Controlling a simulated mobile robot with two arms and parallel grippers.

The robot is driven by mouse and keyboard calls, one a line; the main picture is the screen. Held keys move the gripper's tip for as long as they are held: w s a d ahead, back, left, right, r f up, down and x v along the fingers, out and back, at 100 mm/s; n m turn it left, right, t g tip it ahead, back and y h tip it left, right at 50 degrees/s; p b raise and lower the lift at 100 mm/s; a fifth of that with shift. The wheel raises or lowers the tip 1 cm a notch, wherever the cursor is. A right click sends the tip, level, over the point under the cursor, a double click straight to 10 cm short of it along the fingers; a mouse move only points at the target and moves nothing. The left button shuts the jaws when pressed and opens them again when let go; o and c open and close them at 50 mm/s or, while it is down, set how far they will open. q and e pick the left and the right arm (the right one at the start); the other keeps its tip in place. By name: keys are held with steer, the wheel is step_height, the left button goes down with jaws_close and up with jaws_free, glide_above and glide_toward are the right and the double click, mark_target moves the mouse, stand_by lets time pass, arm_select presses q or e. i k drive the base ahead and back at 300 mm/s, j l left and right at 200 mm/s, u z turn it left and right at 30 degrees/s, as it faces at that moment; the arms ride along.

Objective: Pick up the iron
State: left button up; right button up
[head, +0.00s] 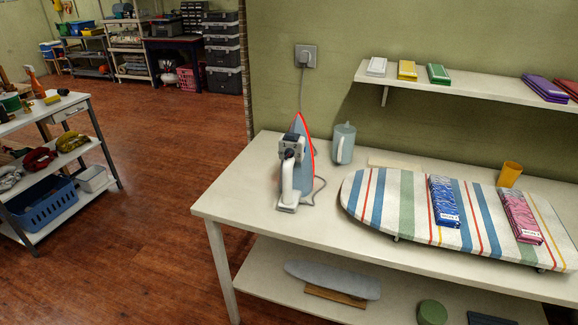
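The iron (305,172) stands upright on its heel at the left part of the white table (255,185), with its pointed tip up. It has a blue-grey body, a white and grey handle side facing the camera, and a red line along its edge. Its cord runs behind it, and a cord hangs from the wall socket (306,56) above. Neither of my grippers shows in the head view, and nothing is seen holding the iron.
A striped ironing board (408,200) with folded patterned cloths lies right of the iron. A wall shelf (465,84) hangs above. Open wooden floor lies left of the table.

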mark_target(297, 176)
steer(key=z, duration=1.45)
steer(key=i+j+u, duration=0.2)
steer(key=j, duration=0.25)
steer(key=i+j+u, duration=0.2)
steer(key=j, duration=0.2)
steer(key=i+j+u, duration=0.2)
steer(key=j, duration=0.25)
steer(key=i+j+u, duration=0.1)
steer(key=j+u, duration=0.15)
steer(key=k+j+z, duration=0.1)
steer(key=j+z, duration=0.15)
steer(key=j, duration=0.15)
steer(key=k+j+z, duration=0.1)
steer(key=j+z, duration=0.2)
